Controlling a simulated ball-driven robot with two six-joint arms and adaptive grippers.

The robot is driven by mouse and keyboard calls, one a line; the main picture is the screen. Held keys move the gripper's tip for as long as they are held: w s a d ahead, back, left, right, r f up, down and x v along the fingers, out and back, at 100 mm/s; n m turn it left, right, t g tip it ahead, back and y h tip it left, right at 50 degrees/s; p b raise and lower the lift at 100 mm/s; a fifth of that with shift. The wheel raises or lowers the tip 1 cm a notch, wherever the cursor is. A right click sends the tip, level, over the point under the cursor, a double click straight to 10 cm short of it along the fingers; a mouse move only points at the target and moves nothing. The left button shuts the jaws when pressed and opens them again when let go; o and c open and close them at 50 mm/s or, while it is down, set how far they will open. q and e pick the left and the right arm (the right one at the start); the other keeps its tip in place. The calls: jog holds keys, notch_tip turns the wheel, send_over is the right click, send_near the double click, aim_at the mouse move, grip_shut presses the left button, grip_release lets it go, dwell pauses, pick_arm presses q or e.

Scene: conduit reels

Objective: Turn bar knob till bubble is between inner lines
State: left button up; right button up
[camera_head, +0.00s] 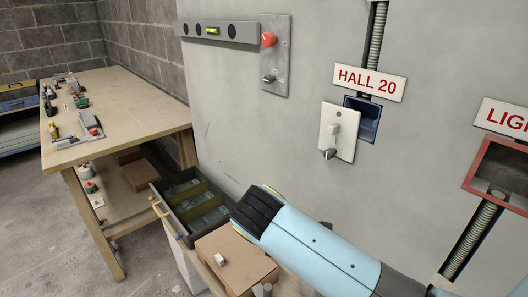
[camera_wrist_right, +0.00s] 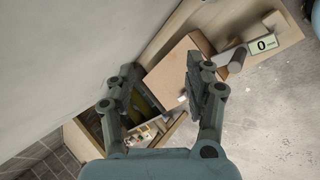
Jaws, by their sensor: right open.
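A grey spirit level (camera_head: 182,30) is fixed high on the wall. Its yellow-green vial (camera_head: 212,30) is lit, but the bubble and lines are too small to read. Right of it, a grey metal plate (camera_head: 283,55) carries a red knob (camera_head: 269,39) and a small metal knob (camera_head: 269,79). A white plate (camera_head: 337,118) below the HALL 20 sign has another metal knob (camera_head: 329,153). My right arm reaches in low, below the plates. In the right wrist view my right gripper (camera_wrist_right: 168,80) is open and empty, above the boxes. My left gripper is out of view.
An open bin of packets (camera_head: 185,190) and a cardboard box (camera_head: 235,258) stand below the wall. A wooden workbench (camera_head: 125,98) with tools is at left. A red-framed opening (camera_head: 480,180) is at right. Bare wall lies between arm and plates.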

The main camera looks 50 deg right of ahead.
jog(key=w+d+r+n+h, duration=0.2)
jog(key=w+r+n, duration=0.1)
jog(key=w+r, duration=0.3)
jog(key=n+g+h+p, duration=0.2)
jog(key=n+g+h, duration=0.4)
jog(key=h, duration=0.4)
send_near(265, 39)
jog(key=shift+n+t, duration=0.4)
jog(key=shift+t, duration=0.3)
jog(key=d, duration=0.3)
jog(key=s+d+p, duration=0.1)
jog(key=d, duration=0.4)
jog(key=shift+s+d+r+p, duration=0.3)
jog(key=shift+s+r+p, duration=0.05)
jog(key=shift+r+p, duration=0.05)
jog(key=shift+d, duration=0.5)
